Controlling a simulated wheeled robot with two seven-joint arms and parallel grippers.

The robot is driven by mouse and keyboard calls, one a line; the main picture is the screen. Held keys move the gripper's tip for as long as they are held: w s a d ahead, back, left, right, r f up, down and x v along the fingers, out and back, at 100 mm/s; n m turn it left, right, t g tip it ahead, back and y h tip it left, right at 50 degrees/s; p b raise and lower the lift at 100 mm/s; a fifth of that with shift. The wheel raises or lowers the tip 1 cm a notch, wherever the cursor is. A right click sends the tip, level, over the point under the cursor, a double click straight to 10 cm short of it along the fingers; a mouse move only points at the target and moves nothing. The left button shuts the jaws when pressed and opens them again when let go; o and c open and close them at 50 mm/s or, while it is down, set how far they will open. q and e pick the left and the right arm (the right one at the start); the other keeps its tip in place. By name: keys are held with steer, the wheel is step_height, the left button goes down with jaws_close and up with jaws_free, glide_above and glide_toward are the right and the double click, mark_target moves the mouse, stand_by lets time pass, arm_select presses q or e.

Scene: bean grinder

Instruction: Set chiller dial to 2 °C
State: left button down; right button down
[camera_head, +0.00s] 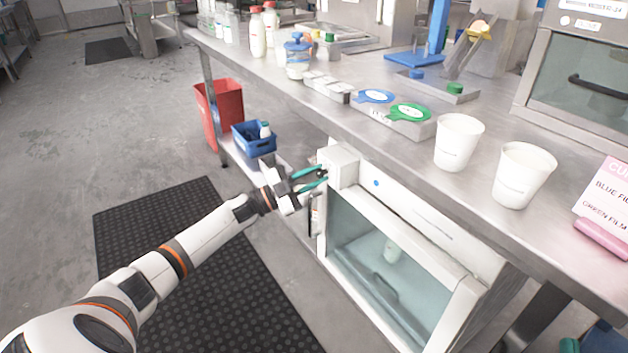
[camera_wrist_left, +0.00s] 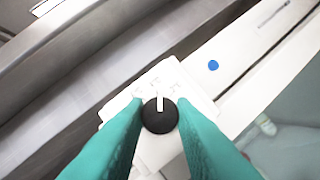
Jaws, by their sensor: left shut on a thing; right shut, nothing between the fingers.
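The chiller (camera_head: 440,240), a white cabinet with a glass front, stands under the bench. A light box at its upper left corner carries the dial, mostly hidden in the head view. In the left wrist view the dial (camera_wrist_left: 160,119) is a round black knob with a white pointer, which points up in the picture. Faint marks on the dial plate (camera_wrist_left: 190,88) are too small to read. My left gripper (camera_head: 325,176) has its teal fingers shut on the dial, one on each side (camera_wrist_left: 160,120). My right gripper is not in view.
The steel bench (camera_head: 395,148) overhangs the chiller, with white cups (camera_head: 459,140) near its front edge. A blue crate (camera_head: 250,139) and a red bin (camera_head: 220,112) stand left of the chiller. A blue dot (camera_wrist_left: 213,65) marks its front. The dark floor mat (camera_head: 165,230) is clear around my arm.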

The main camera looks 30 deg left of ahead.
arm_select(q)
steer(key=m+g, duration=0.1)
steer(key=m, duration=0.2)
steer(key=shift+m+h, duration=0.3)
steer(key=shift+h, duration=0.1)
steer(key=shift+m+g, duration=0.5)
steer(key=shift+m, duration=0.3)
steer(key=shift+r+m+g, duration=0.1)
steer(key=shift+m+g, duration=0.4)
steer(key=shift+m, duration=0.5)
arm_select(e)
steer(key=shift+s+r+t, duration=0.15)
steer(key=shift+r+t, duration=0.35)
steer(key=shift+r, duration=0.15)
arm_select(q)
steer(key=c, duration=1.2)
jaws_free()
steer(key=shift+a, duration=0.1)
